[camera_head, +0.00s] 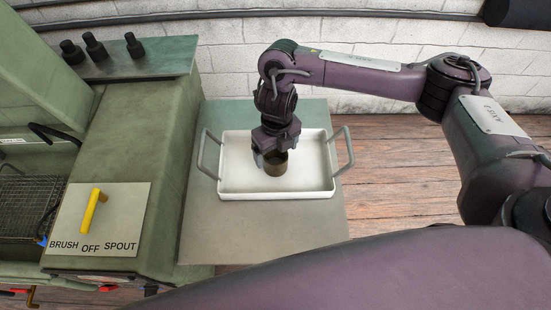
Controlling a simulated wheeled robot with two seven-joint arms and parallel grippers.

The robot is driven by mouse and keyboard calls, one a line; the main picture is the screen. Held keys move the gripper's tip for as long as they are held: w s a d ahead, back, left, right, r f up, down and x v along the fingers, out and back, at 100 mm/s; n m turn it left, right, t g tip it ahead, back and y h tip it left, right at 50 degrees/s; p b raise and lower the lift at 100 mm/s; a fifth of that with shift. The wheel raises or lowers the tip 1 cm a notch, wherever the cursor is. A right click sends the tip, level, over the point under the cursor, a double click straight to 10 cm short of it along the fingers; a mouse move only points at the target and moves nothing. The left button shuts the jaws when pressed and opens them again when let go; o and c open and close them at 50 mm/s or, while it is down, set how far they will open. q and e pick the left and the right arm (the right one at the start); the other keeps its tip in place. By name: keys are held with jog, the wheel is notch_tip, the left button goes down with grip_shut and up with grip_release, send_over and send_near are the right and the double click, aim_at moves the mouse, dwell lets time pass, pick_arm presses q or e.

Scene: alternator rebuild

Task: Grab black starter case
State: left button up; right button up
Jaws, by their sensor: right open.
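A short dark, brownish round case (277,168) stands in the white tray (230,185); it is the only thing I see in the tray, and it looks more brown than black. My right gripper (268,160) points down into the tray right at this case. Its jaws are open, with a grey finger at the case's left side. The gripper covers the upper part of the case, and I cannot tell whether the fingers touch it. My left gripper is out of view.
The tray has raised grey handles (343,150) at both sides and sits on a grey-green table (225,245). A green washing machine with a yellow lever (95,208) on a BRUSH OFF SPOUT plate and a wire basket (28,207) stands at left. Wooden floor lies right.

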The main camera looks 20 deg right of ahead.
aim_at(275, 157)
notch_tip(275, 157, down, 4)
jog(key=shift+a+r, duration=0.15)
jog(key=shift+c, duration=0.5)
jog(key=c, duration=1.4)
jog(key=shift+w+r, duration=0.1)
jog(key=shift+c, duration=0.5)
jog(key=shift+r, duration=0.1)
